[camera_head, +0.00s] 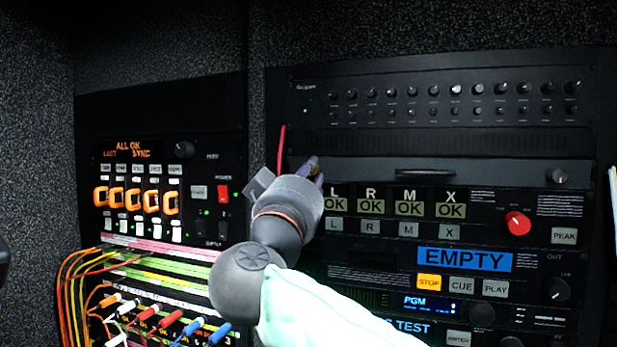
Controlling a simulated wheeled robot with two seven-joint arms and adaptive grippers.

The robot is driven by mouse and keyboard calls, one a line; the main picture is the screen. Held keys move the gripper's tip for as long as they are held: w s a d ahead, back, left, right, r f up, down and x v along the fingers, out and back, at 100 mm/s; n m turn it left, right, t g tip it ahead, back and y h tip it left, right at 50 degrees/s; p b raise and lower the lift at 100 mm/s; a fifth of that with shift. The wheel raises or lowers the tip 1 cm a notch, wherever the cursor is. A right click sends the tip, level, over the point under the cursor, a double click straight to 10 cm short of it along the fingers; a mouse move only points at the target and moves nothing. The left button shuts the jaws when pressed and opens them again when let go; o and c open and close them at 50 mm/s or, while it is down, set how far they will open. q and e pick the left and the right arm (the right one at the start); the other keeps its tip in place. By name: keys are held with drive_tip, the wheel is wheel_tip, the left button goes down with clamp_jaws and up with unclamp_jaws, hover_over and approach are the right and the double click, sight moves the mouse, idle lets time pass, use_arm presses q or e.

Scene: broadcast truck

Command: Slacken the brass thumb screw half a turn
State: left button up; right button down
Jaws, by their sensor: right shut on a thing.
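My right gripper (316,165) reaches up from the lower right to the left end of a dark rack panel with a slot-like handle (411,173). Its fingers are shut on a small brass-coloured thing, the brass thumb screw (317,170). Only a sliver of the screw shows between the purplish fingers; its turn angle cannot be made out. A silver-grey knob or screw (557,176) sits at the right end of the same panel. My left gripper is not in view.
Below the panel is a unit with L, R, M, X keys (450,210) and a red knob (518,223). A knob panel (440,97) is above. At left are orange-looped switches (135,199) and a patch bay with cables (160,322). A red cable (281,150) hangs beside my gripper.

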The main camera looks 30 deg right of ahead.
drive_tip(key=n+t+y, duration=0.1)
drive_tip(key=n, duration=0.1)
drive_tip(key=shift+s+n+b, duration=0.1)
drive_tip(key=shift+n+b, duration=0.2)
drive_tip(key=shift+n, duration=0.1)
drive_tip(key=n+g+y+p, duration=0.1)
drive_tip(key=n+g+p, duration=0.2)
drive_tip(key=n, duration=0.7)
drive_tip(key=r+n+g+y+p, duration=0.1)
drive_tip(key=n+p, duration=0.4)
drive_tip(key=n, duration=0.5)
drive_tip(key=n+g+y+p, duration=0.2)
drive_tip(key=n+g+p, duration=0.1)
drive_tip(key=n, duration=0.7)
drive_tip(key=shift+w+a+r+n+g+p, duration=0.15)
drive_tip(key=shift+w+a+n+g+p, duration=0.2)
drive_tip(key=shift+g, duration=0.45)
drive_tip(key=shift+d, duration=0.1)
